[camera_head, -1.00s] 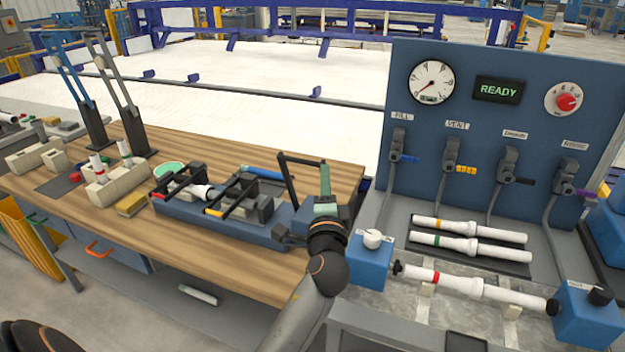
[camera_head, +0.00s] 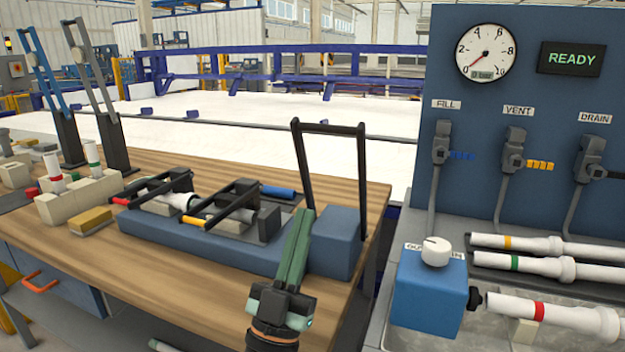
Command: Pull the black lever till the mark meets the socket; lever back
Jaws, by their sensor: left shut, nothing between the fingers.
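The black lever (camera_head: 331,128) is a U-shaped handle standing nearly upright at the right end of a blue bench fixture (camera_head: 205,242). My left gripper (camera_head: 303,214) has green fingers pointing up, closed with nothing between them. Its tips overlap the lower left leg of the lever in the picture; I cannot tell whether they touch. A blue rod (camera_head: 277,191) shows behind the clamps. The mark and its meeting with the socket are too small to make out. My right gripper is not in view.
A blue panel (camera_head: 400,180) with a gauge and a READY display stands at right. A blue box (camera_head: 430,294) with a white knob and white pipes (camera_head: 520,261) sit below it. Two tall levers (camera_head: 105,90) and cream blocks (camera_head: 75,203) stand at left.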

